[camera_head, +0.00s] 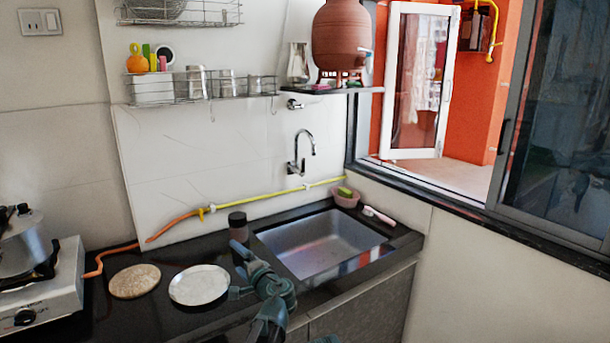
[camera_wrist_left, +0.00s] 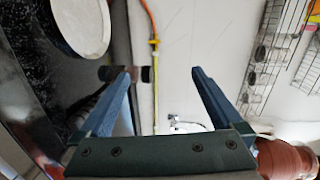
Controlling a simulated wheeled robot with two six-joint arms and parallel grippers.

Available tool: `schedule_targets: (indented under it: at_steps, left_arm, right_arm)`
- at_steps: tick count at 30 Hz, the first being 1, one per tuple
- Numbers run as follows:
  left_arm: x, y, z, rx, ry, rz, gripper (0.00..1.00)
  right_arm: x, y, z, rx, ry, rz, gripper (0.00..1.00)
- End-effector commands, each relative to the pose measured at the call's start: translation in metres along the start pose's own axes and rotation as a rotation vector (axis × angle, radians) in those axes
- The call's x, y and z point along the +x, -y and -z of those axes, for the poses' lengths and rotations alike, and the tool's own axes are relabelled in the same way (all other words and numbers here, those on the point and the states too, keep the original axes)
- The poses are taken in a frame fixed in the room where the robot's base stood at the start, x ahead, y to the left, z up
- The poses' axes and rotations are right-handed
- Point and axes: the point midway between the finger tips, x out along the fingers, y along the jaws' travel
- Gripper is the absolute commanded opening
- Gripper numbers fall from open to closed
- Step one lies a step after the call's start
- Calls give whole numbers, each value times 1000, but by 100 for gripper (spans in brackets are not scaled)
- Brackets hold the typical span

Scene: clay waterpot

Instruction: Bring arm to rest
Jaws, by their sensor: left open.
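My left gripper (camera_head: 237,268) is over the dark counter, in front of the sink's left side. In the left wrist view its two blue fingers (camera_wrist_left: 161,72) stand wide apart with nothing held between them. A dark jar (camera_head: 238,226) stands on the counter just behind the gripper in the head view. The brown clay waterpot (camera_head: 341,35) with a small tap stands on a wall shelf, well away from the gripper. Part of the pot shows at the lower right of the left wrist view (camera_wrist_left: 286,161). My right gripper does not show.
A steel sink (camera_head: 325,243) lies right of the gripper. A metal plate (camera_head: 200,285) and a round board (camera_head: 135,281) lie to its left, near a stove (camera_head: 45,290) with a pot. A tap (camera_head: 298,165) and wire racks (camera_head: 200,88) are on the wall.

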Motion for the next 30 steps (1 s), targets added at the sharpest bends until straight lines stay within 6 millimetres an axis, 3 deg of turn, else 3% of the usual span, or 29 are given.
schedule_targets:
  at_steps: [8,13,18,21,30]
  left_arm:
    - [-28,-61,-34,-126,96,-181,100]
    - [-62,-118,-60,-220,188,-364,100]
    - [-126,-200,-91,-315,315,-653,100]
    - [-167,-236,-101,-344,377,-814,100]
    - [-256,-293,-118,-359,482,-1141,100]
  right_arm:
    - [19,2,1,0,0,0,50]
    - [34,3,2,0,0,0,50]
    - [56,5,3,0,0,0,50]
    - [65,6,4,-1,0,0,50]
    - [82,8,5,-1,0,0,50]
